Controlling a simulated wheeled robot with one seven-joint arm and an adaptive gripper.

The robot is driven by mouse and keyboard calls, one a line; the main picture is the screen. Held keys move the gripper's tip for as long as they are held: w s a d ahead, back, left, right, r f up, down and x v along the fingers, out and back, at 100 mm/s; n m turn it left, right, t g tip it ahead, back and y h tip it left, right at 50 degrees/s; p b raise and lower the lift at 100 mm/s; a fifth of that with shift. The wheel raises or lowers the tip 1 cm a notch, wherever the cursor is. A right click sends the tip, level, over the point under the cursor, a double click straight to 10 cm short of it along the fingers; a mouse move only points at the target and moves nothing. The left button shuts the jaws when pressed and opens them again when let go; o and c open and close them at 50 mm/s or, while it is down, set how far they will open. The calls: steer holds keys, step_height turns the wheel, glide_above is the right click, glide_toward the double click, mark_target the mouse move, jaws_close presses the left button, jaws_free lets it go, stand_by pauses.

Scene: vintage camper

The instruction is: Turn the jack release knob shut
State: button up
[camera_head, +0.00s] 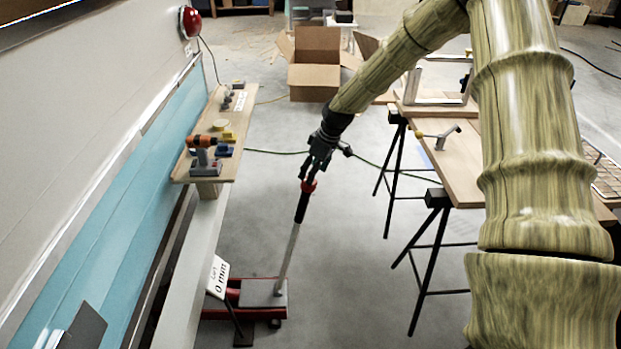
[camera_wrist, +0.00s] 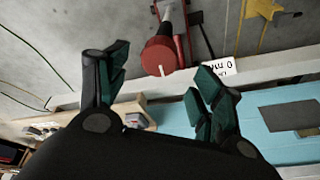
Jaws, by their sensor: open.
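The red release knob (camera_head: 308,187) tops the slanted jack handle (camera_head: 290,255), which has a black grip below the knob. The floor jack (camera_head: 215,312) is red and grey and stands on the floor beside the camper. In the wrist view the knob (camera_wrist: 158,58) is round with a pale line on its face. My gripper (camera_head: 316,172) is just above the knob. In the wrist view my gripper (camera_wrist: 160,76) is open, its teal-padded fingers on either side of the knob. I see a gap to the right finger; contact is not clear.
A white sign (camera_head: 218,276) reading "0 mm" stands by the jack. A trestle table (camera_head: 455,165) stands at right. Open floor lies between, with a cable across it.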

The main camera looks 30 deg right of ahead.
steer(key=v, duration=0.6)
steer(key=shift+r, duration=0.1)
steer(key=shift+r, duration=0.1)
stand_by(0.4)
